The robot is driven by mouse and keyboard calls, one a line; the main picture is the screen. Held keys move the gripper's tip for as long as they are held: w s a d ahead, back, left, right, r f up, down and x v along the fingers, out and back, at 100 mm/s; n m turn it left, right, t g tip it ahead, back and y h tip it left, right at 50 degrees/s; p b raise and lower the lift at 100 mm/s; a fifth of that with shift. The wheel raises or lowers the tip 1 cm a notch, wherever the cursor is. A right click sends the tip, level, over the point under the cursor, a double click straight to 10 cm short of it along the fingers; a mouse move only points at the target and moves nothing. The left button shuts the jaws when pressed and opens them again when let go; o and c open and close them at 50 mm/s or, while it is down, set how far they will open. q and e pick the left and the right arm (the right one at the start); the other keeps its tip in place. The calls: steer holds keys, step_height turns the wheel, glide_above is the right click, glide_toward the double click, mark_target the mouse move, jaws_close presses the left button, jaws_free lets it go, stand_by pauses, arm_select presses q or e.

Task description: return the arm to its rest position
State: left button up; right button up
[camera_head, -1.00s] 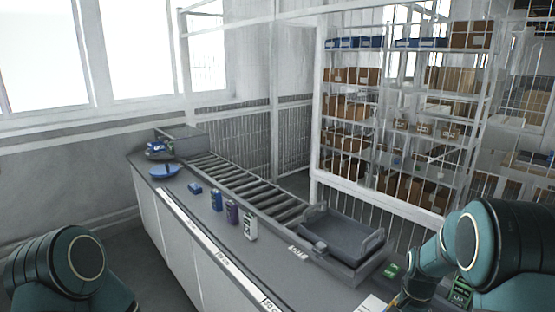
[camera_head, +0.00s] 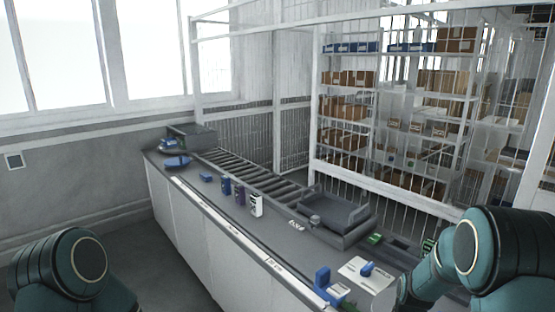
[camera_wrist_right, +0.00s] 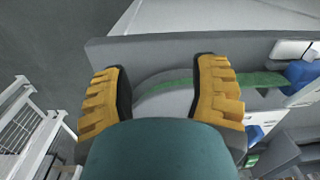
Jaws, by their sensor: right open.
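My right arm (camera_head: 480,255) comes in at the lower right of the head view, bent beside the counter's near end. Its gripper cannot be made out there. In the right wrist view my right gripper (camera_wrist_right: 161,92) has its two yellow ridged fingers apart. Nothing is gripped between them; a grey rounded surface with a green band shows beyond, and I cannot tell how far off it is. My left arm (camera_head: 75,270) shows only as a dark green joint at the lower left of the head view; its gripper is out of view.
A long grey counter (camera_head: 285,243) runs away to the left with a roller conveyor (camera_head: 255,178). A grey tray (camera_head: 335,212) sits at the conveyor's near end. A blue holder (camera_head: 322,278) and a white card (camera_head: 352,269) lie close to my right arm. Mesh fencing and shelves stand behind.

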steer(key=s+a+f+n+b, duration=0.1)
steer(key=s+a+f+n, duration=0.15)
steer(key=a+f, duration=0.45)
arm_select(q)
steer(key=f, duration=0.1)
steer(key=f+b, duration=0.1)
steer(key=f, duration=0.1)
steer(key=f+b, duration=0.1)
steer(key=shift+w+d+f, duration=0.1)
steer(key=shift+w+f, duration=0.05)
steer(key=shift+w, duration=0.1)
arm_select(e)
steer(key=s+a+f+n+t+y, duration=0.1)
steer(key=s+a+f+n+y, duration=0.2)
steer(key=s+a+f, duration=0.4)
steer(key=s+a+n, duration=0.1)
steer(key=s+a, duration=0.3)
steer(key=a, duration=0.1)
steer(key=shift+s+a+t+y, duration=0.25)
steer(key=shift+s+t+y, duration=0.05)
steer(key=shift+s+t, duration=0.1)
